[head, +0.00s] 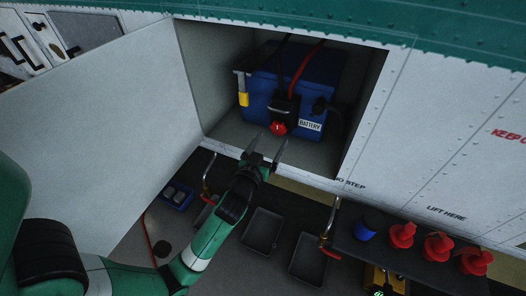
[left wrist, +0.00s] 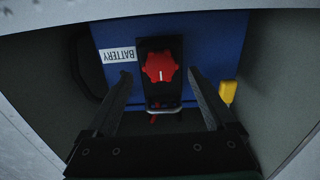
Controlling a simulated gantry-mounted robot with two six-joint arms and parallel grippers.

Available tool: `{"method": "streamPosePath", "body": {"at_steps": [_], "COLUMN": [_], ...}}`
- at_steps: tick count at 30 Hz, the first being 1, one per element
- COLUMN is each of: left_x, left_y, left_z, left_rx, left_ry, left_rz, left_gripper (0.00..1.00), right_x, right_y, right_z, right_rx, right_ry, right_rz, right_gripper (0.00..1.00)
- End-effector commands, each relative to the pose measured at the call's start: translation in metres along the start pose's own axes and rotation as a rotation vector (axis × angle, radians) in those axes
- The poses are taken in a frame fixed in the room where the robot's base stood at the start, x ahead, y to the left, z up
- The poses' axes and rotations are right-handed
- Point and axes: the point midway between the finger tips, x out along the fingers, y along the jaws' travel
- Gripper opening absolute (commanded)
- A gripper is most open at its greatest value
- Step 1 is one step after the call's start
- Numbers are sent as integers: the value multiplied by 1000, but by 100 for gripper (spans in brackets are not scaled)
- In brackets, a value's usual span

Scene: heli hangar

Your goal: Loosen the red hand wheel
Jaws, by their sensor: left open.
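The red hand wheel (head: 278,128) sits on a black fitting on the front of the blue battery (head: 262,105) inside the open bay. In the left wrist view the red hand wheel (left wrist: 160,67) has a lobed rim and a white mark, and lies beyond and between my fingertips. My left gripper (head: 265,143) is open and empty at the bay's lower edge, just short of the wheel. Its two fingers also show in the left wrist view (left wrist: 160,75). A red cable and a black cable rise behind the wheel. My right gripper is not in view.
The bay walls (head: 362,100) close in on both sides. The open white door (head: 110,115) stands at left. A yellow-handled part (head: 243,98) is at the battery's left. Grey trays (head: 263,230) and red objects (head: 402,236) lie below.

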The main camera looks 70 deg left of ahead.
Motion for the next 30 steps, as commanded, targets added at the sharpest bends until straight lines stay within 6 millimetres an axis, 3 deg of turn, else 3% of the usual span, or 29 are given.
{"method": "streamPosePath", "body": {"at_steps": [6, 10, 30], "left_x": [-52, -70, -75], "left_y": [1, 1, 1], "left_z": [0, 0, -2], "left_rx": [1, 1, 0], "left_ry": [-3, -2, 0], "left_rz": [4, 3, 3], "left_gripper": [89, 89, 89], "right_x": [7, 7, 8], "right_y": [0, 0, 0], "right_z": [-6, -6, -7], "right_rx": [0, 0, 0], "right_ry": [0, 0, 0], "right_rz": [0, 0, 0], "right_gripper": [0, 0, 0]}}
